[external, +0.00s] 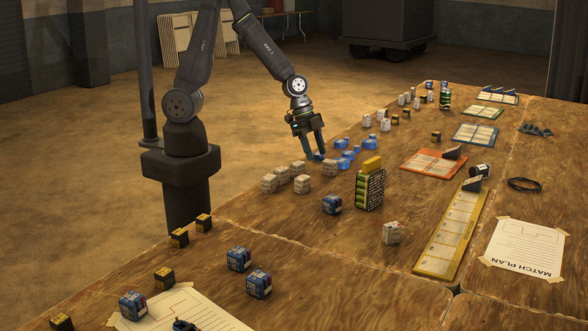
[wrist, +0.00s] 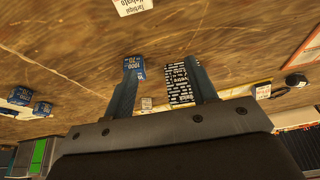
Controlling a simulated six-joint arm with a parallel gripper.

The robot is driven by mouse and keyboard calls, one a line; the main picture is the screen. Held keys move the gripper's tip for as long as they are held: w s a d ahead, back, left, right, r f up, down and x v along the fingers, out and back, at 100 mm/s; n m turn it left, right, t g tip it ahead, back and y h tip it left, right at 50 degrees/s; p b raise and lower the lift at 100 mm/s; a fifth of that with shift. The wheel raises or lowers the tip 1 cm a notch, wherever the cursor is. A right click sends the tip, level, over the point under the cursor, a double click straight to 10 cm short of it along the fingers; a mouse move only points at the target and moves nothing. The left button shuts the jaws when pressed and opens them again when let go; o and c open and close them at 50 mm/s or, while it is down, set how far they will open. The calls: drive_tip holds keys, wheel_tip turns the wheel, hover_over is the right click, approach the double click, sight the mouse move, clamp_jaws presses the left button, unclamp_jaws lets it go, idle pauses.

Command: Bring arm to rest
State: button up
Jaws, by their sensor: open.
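My gripper (external: 316,154) is open, pointing down above the far-left edge of the table, near a group of cream boxes and blue pieces. In the wrist view its two fingers (wrist: 163,88) stand apart. A blue box (wrist: 136,66) and a black-and-white printed box (wrist: 180,82) show near and between the fingers there, and they look farther off than the fingertips. I see no object held. My arm is bent, with its upper links rising out of the top of the external view.
The wooden table (external: 330,250) holds cream boxes (external: 285,175), blue boxes (external: 258,283), a green-and-black box with a yellow top (external: 370,185), a yellow tray (external: 450,235), an orange tray (external: 420,165) and a paper sheet (external: 525,248). Bare wood lies between them.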

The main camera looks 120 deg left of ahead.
drive_tip(key=d+m+g+h, duration=0.1)
drive_tip(key=d+m, duration=0.6)
drive_tip(key=d, duration=1.7)
drive_tip(key=shift+d+h, duration=0.25)
drive_tip(key=shift+h, duration=0.45)
drive_tip(key=shift+f, duration=0.1)
